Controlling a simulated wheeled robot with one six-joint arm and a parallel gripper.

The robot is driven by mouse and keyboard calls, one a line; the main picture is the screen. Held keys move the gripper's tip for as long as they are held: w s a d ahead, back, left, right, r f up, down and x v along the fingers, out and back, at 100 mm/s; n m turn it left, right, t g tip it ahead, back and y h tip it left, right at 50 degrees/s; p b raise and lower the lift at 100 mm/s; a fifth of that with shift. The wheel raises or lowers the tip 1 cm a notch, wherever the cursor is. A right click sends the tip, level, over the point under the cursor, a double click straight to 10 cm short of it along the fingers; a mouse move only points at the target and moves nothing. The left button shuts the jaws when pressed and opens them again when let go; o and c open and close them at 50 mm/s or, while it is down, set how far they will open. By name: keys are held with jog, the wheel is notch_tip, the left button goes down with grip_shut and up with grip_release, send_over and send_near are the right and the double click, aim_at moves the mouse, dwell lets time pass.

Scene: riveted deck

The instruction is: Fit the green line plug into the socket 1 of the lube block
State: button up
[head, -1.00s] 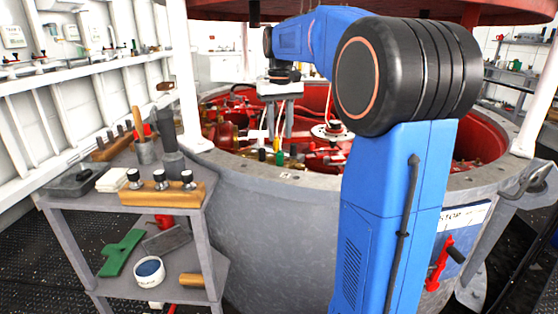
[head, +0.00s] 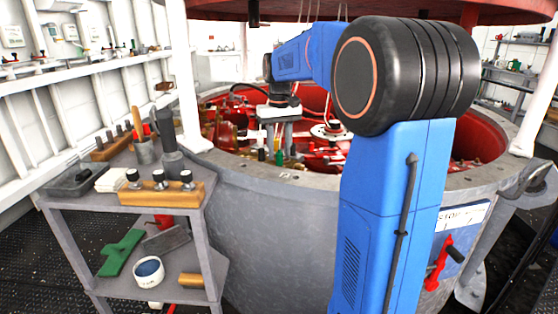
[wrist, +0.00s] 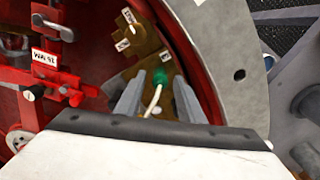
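The green line plug (wrist: 160,77) lies just beyond my fingertips in the wrist view, with a pale line running back from it between the fingers. In the head view a small green piece (head: 279,157) shows below my gripper. My gripper (wrist: 159,88) is open, one finger on each side of the plug, with gaps visible. A brass-coloured block (wrist: 147,40), apparently the lube block, stands beyond the plug with small white number labels. I cannot read which label is socket 1. The plug's far end is hidden, so I cannot tell what it rests in.
The grey drum rim (wrist: 232,70) curves close on the right of my gripper. Red fittings with a white tag (wrist: 44,57) lie left. In the head view a grey cart (head: 90,187) with tools stands left of the drum.

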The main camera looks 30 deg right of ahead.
grip_shut()
jog(key=shift+r, duration=0.75)
jog(key=shift+r, duration=0.35)
jog(key=shift+r, duration=0.35)
jog(key=shift+r, duration=0.35)
jog(key=shift+r, duration=0.5)
jog(key=shift+w, duration=0.1)
